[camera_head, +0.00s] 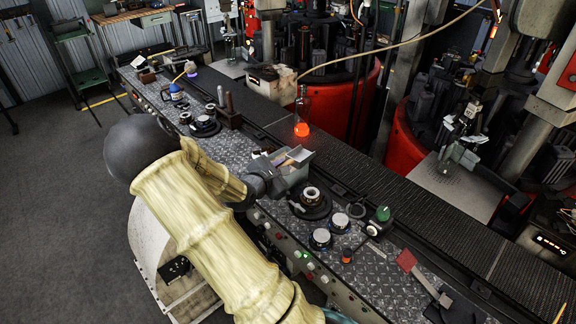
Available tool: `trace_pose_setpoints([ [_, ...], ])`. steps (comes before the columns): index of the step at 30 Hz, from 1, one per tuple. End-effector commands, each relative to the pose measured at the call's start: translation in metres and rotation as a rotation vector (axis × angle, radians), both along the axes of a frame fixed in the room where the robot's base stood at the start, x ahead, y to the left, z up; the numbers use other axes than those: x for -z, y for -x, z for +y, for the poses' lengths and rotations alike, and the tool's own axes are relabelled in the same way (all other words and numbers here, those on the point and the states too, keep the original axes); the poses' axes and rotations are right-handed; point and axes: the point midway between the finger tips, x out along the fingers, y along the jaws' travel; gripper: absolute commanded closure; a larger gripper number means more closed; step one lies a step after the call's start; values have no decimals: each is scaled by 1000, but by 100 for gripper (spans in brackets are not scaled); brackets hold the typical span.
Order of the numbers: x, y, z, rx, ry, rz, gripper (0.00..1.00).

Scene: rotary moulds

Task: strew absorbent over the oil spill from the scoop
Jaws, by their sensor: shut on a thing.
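My gripper (276,184) is the dark end of my arm, over the tread-plate console top at the picture's middle. It is shut; its fingertips are hard to make out. A pale grey open-topped shape (298,174) with tan and whitish parts inside lies right against it. This appears to be the scoop in my grip, though its handle is hidden. I cannot make out the absorbent clearly. I cannot pick out an oil spill on the floor (55,175) or the console; my sleeved arm covers part of both.
The console top (395,290) carries dark round fittings (312,198), silver-topped knobs (320,238), a green-knobbed lever (382,214) and a red-bladed tool (406,260). Red machine drums stand behind. Floor at left is open.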

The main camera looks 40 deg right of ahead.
Motion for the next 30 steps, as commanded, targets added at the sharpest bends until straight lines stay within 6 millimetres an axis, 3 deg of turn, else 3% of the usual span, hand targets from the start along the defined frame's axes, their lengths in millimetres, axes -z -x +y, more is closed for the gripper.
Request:
trace_pose_setpoints([
  [8, 16, -19, 23, -151, 1, 2, 100],
  [14, 40, -40, 59, -342, -1, 3, 100],
  [22, 103, -60, 148, -733, -2, 8, 100],
  [30, 180, -46, 231, -1052, -2, 7, 100],
])
